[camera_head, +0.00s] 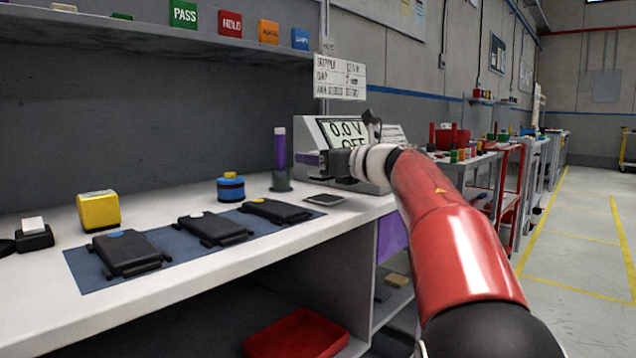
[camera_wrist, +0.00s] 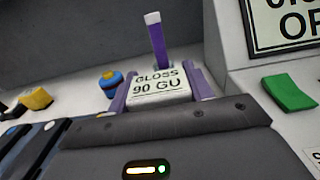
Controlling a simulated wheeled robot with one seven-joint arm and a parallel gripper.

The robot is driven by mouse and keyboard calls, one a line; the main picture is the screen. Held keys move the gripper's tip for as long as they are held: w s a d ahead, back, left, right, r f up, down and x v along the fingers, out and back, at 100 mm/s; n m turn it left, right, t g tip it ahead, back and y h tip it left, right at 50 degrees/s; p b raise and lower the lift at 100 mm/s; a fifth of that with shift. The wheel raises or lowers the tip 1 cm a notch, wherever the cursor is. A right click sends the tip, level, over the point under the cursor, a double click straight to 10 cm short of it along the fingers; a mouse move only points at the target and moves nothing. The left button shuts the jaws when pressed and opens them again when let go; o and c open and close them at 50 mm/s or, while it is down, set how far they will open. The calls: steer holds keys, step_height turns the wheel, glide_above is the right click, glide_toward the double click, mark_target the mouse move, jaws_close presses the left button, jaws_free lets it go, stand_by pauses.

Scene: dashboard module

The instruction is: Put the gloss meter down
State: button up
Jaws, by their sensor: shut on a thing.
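The gloss meter (camera_wrist: 158,92) is a small light box with the label "GLOSS 90 GU" on its face. In the wrist view it sits between the purple fingers of my gripper (camera_wrist: 160,84), which is shut on it. In the head view my gripper (camera_head: 308,160) is above the right end of the workbench, in front of the power supply (camera_head: 334,127). The meter cannot be made out clearly there. A small dark flat square (camera_head: 324,199) lies on the bench below my gripper. The meter's underside is hidden.
A blue pot (camera_head: 230,187), several black modules on a dark blue mat (camera_head: 92,279) and a yellow block (camera_head: 98,210) are further left. The bench's front edge is close.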

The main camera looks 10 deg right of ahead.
mark_target(319, 176)
steer(key=shift+f+b, duration=0.4)
steer(key=shift+f, duration=1.4)
steer(key=shift+f+b, duration=0.3)
steer(key=o, duration=1.1)
steer(key=shift+r, duration=0.1)
steer(key=shift+o, duration=0.2)
steer(key=shift+s+d, duration=0.1)
steer(key=v, duration=0.7)
steer(key=shift+s+r, duration=0.3)
steer(key=shift+s, duration=0.05)
